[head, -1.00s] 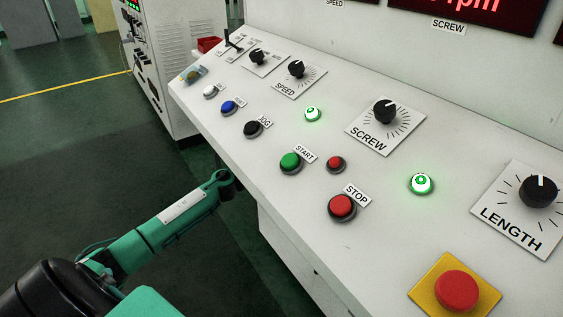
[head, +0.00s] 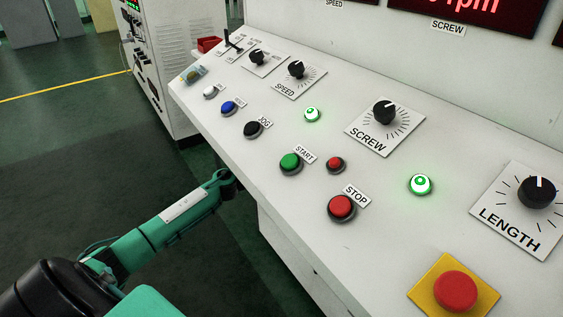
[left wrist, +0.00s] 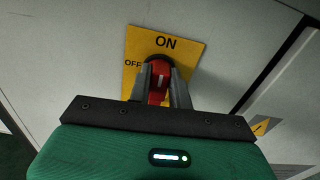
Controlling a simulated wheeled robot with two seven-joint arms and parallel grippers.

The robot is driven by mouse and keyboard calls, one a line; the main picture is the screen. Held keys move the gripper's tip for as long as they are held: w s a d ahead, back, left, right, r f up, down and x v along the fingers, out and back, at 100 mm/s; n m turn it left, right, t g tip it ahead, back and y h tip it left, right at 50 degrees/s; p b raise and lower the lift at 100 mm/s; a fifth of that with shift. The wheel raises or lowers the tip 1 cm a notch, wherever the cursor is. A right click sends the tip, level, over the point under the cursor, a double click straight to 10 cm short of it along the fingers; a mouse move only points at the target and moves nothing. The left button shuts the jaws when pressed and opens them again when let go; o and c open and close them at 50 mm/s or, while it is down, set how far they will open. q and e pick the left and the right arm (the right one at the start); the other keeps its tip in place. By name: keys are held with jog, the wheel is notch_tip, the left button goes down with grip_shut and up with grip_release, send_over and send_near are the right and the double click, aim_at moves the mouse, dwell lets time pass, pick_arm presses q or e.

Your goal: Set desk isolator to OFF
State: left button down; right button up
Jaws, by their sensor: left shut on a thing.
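The desk isolator is a red rotary handle (left wrist: 158,88) on a yellow plate (left wrist: 190,50) on the desk's front face, seen in the left wrist view. The plate reads ON at the top and OFF at the left. My left gripper (left wrist: 160,82) is shut on the red handle, with a grey finger on either side. The handle looks roughly upright, towards ON; its far end is partly hidden between the fingers. In the head view my left arm reaches past the desk's front edge, and its gripper is hidden. My right gripper is not in view.
The sloped white desk top (head: 300,200) carries START (head: 291,163) and STOP (head: 341,206) buttons, several dials and a red emergency button (head: 456,291). In the left wrist view a dark gap (left wrist: 270,75) runs beside the panel, with a yellow warning label (left wrist: 261,126).

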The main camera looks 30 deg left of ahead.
pick_arm(q)
jog(key=shift+w+a+f+n+p, duration=0.15)
jog(key=shift+n+p, duration=1.15)
jog(key=shift+n, duration=1.6)
jog(key=shift+a+f+n+p, duration=0.2)
jog(key=shift+n+p, duration=1.1)
jog(key=shift+n, duration=1.6)
jog(key=shift+w+a+f+n+p, duration=0.15)
jog(key=shift+n+p, duration=1.15)
jog(key=shift+n, duration=1.6)
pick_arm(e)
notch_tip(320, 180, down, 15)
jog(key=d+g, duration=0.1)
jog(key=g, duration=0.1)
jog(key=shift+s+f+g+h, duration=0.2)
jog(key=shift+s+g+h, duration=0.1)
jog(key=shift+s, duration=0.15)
pick_arm(q)
jog(key=shift+s, duration=0.1)
jog(key=c, duration=1.3)
grip_release()
jog(key=shift+s, duration=0.1)
jog(key=v, duration=1.3)
jog(key=shift+s+a, duration=0.1)
jog(key=shift+s, duration=0.2)
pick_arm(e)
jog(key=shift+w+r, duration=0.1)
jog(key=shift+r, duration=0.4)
